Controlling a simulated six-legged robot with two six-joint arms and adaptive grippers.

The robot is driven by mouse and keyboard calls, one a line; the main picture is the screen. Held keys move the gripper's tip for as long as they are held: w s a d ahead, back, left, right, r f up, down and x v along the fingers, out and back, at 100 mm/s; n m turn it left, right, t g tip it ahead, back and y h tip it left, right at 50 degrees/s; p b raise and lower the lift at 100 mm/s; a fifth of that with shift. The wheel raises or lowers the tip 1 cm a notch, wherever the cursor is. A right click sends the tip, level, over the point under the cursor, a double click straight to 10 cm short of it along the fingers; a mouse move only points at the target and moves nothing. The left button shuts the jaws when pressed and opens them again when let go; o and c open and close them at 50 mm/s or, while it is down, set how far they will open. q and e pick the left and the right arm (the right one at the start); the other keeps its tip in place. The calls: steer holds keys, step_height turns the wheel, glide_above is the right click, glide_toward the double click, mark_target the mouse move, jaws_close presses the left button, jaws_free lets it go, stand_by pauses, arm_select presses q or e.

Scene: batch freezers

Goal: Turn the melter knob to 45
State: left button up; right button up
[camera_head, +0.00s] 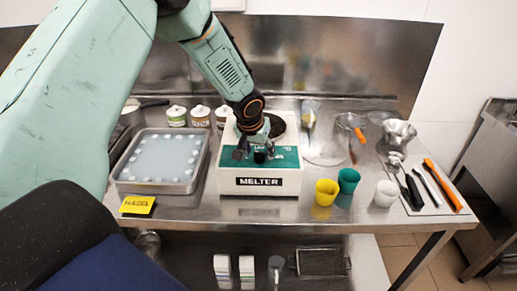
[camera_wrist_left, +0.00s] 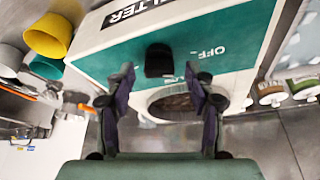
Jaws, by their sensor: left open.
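The melter (camera_head: 258,187) is a white box with a green front panel and a black "MELTER" label, standing on the steel table. Its black knob (camera_wrist_left: 159,60) sits on the green panel, with "OFF" printed beside it in the left wrist view. My left gripper (camera_head: 260,152) is over the panel, close to the knob. In the left wrist view my left gripper (camera_wrist_left: 160,82) is open, its two purple-grey fingers spread on either side and a little short of the knob, with nothing between them. The knob's setting cannot be read. My right gripper is not in view.
A steel tray (camera_head: 119,177) with pale liquid is left of the melter. Yellow (camera_head: 326,192), green (camera_head: 348,181) and white (camera_head: 386,193) cups stand to its right. Further right lie spatulas on a board (camera_head: 437,207). Several small jars (camera_head: 200,116) stand behind.

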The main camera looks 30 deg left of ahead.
arm_select(q)
steer(key=shift+s+d, duration=0.1)
steer(key=shift+c, duration=0.2)
steer(key=shift+f, duration=0.1)
steer(key=c, duration=0.4)
jaws_close()
